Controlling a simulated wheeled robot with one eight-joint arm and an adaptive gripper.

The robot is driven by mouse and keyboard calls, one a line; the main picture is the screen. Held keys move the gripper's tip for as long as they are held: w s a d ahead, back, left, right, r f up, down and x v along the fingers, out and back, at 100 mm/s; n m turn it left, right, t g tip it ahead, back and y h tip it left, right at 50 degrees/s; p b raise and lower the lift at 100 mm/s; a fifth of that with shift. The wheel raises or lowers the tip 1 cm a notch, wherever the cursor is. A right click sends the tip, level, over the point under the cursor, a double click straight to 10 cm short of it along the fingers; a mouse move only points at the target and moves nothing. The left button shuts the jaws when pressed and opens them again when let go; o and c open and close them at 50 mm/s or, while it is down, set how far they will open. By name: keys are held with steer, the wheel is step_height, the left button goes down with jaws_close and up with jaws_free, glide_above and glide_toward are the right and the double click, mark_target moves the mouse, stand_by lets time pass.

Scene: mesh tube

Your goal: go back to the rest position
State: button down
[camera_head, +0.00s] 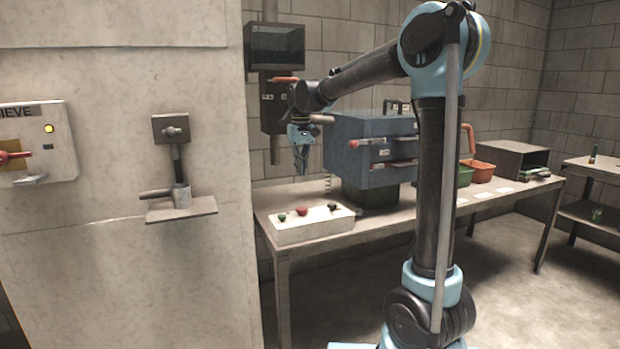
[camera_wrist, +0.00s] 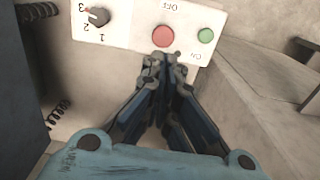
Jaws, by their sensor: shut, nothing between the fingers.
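My gripper (camera_head: 301,170) points down above the back of a white control box in the head view, to the left of a blue-grey machine. In the wrist view my gripper (camera_wrist: 165,72) is shut with its fingertips together and nothing between them. The control box (camera_head: 300,231) has a green button (camera_head: 282,217), a red button (camera_head: 302,211) and a dark knob (camera_head: 332,207). In the wrist view the red button (camera_wrist: 163,36), green button (camera_wrist: 205,35) and numbered knob (camera_wrist: 98,16) lie just beyond the fingertips. I cannot tell the exact gap to the box.
The blue-grey machine (camera_head: 368,150) stands close right of my gripper on the table (camera_head: 375,228). A wall-mounted screen unit (camera_head: 277,45) is behind. A pale wall with a small bracket shelf (camera_head: 182,210) is at left. Orange bin (camera_head: 480,171) and open box (camera_head: 515,158) stand further right.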

steer(key=s+d+f+m+t, duration=0.1)
steer(key=s+d+f, duration=0.2)
steer(key=s+d, duration=0.65)
steer(key=s+d+f+m, duration=0.2)
steer(key=s+d, duration=0.4)
steer(key=d, duration=0.6)
steer(key=s+d+f+m, duration=0.1)
steer(key=s+d+f, duration=0.3)
steer(key=s+f, duration=0.4)
steer(key=s+d+f+m+t, duration=0.1)
steer(key=s+d+f, duration=0.4)
steer(key=s+f, duration=0.2)
steer(key=shift+s+d+f, duration=0.3)
steer(key=shift+s+f, duration=0.1)
steer(key=shift+s, duration=0.25)
steer(key=shift+w+f, duration=0.2)
steer(key=shift+w, duration=0.2)
